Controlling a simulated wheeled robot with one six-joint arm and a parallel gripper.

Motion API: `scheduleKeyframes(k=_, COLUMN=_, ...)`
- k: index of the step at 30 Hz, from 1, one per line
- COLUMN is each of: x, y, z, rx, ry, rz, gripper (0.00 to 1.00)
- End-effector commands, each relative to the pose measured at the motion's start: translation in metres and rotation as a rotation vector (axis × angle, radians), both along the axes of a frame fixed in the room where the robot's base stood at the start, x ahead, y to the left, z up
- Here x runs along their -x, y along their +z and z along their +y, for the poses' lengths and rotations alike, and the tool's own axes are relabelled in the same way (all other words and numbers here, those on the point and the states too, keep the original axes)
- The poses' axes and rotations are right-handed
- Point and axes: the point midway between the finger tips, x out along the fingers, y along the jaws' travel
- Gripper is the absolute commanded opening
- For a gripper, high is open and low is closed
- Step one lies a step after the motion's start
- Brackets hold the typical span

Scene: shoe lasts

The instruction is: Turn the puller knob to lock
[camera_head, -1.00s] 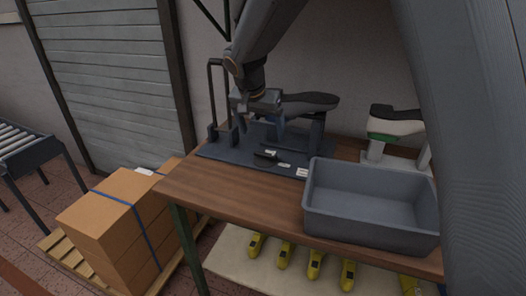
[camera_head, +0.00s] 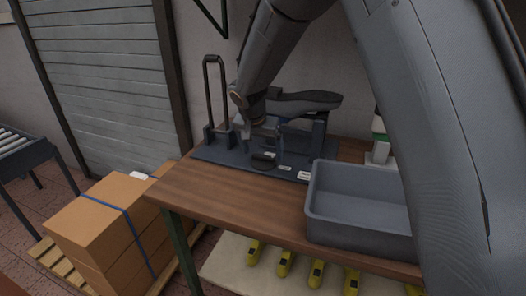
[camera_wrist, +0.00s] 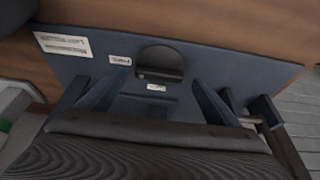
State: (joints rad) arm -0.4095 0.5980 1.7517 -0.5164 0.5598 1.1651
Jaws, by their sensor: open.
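The puller knob (camera_head: 264,160) is a dark round piece low on the blue-grey base plate of the last stand (camera_head: 215,152). In the wrist view the knob (camera_wrist: 160,62) is a dark disc with a bar across its lower part, and small white labels lie near it. My gripper (camera_head: 266,134) is just above and behind the knob in the head view.
A dark shoe last (camera_head: 305,102) rests on the stand behind the gripper and fills the bottom of the wrist view. A tall looped handle (camera_head: 214,92) stands at left. A grey bin (camera_head: 340,228) is at right on the wooden table (camera_head: 240,210). The table's front left is clear.

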Motion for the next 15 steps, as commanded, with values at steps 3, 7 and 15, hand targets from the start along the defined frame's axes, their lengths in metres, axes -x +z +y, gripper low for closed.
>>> scheduleKeyframes(k=3, x=-0.0034, y=-0.0087, z=-0.0025, rx=0.001, ry=-0.002, rz=0.001, gripper=0.85)
scheduleKeyframes(k=7, x=-0.0051, y=-0.0126, z=-0.0032, rx=0.001, ry=-0.001, rz=0.000, gripper=0.85)
scheduleKeyframes(k=15, x=-0.0053, y=-0.0127, z=-0.0036, rx=0.001, ry=-0.001, rz=0.000, gripper=0.77)
